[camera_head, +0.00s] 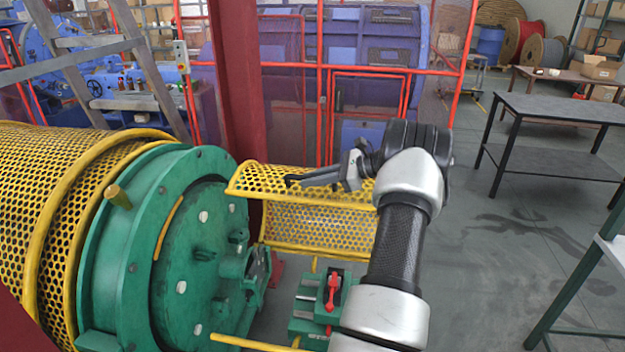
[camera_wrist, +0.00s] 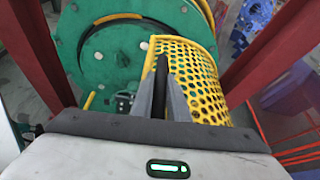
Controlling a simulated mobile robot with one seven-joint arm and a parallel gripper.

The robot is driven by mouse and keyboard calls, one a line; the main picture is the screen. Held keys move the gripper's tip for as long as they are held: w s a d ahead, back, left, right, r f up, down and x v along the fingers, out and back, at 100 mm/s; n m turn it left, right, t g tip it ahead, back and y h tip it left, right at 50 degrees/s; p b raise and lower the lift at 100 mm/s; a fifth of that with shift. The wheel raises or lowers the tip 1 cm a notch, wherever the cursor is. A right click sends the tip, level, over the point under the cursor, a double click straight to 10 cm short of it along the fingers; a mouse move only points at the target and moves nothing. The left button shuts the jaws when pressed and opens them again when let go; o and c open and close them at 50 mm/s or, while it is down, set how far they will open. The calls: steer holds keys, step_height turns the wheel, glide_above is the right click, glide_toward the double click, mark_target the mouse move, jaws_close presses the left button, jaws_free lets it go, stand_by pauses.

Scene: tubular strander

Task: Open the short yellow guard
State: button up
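The short yellow guard (camera_head: 325,222) is a curved perforated panel with a yellow tube rim, to the right of the green round end plate (camera_head: 205,265). Its upper part curves over toward the plate. It also shows in the wrist view (camera_wrist: 195,85), beside the green plate (camera_wrist: 112,58). My gripper (camera_head: 288,181) reaches in from the right, over the upper part of the guard. In the wrist view, its fingers (camera_wrist: 161,62) are together and overlap the guard's left edge. I see no part of the guard between them; whether they touch it is unclear.
A long yellow perforated guard (camera_head: 60,215) covers the machine at left. A dark red post (camera_head: 238,80) stands behind the green plate. A red-handled clamp (camera_head: 331,290) sits below the short guard. Red-framed fencing (camera_head: 320,110) is behind. Open floor and a table (camera_head: 550,110) lie to the right.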

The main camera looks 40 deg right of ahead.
steer(key=o, duration=0.4)
steer(key=shift+f, duration=0.1)
steer(key=shift+d, duration=0.1)
steer(key=b+v, duration=0.1)
steer(key=v, duration=1.6)
steer(key=shift+s, duration=0.2)
